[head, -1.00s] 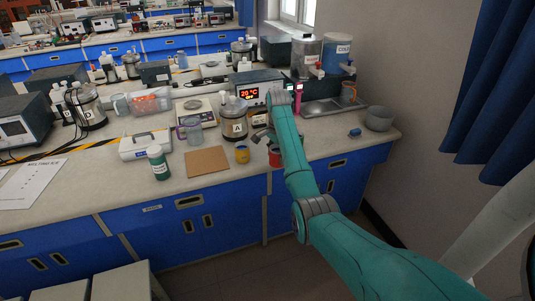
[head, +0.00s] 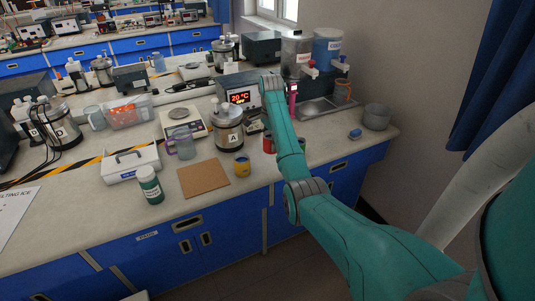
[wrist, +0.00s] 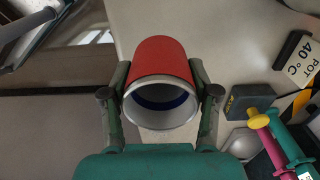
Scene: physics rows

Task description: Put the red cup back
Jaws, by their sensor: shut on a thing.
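The red cup (head: 269,144) shows just left of my arm in the head view, behind and to the right of the yellow cup (head: 242,166). In the wrist view the red cup (wrist: 162,58) sits between the two fingers of my gripper (wrist: 160,94), one finger pressed on each side. Its pale rim and open mouth face the camera, and a dark blue ring shows inside. My arm hides most of my gripper in the head view. I cannot tell whether the cup touches the bench.
The canister marked A (head: 229,131) and the 20 °C unit (head: 241,96) stand close by on the left. A brown board (head: 203,178) lies near the front edge. A grey bowl (head: 377,117) and a small blue item (head: 355,134) are at the right.

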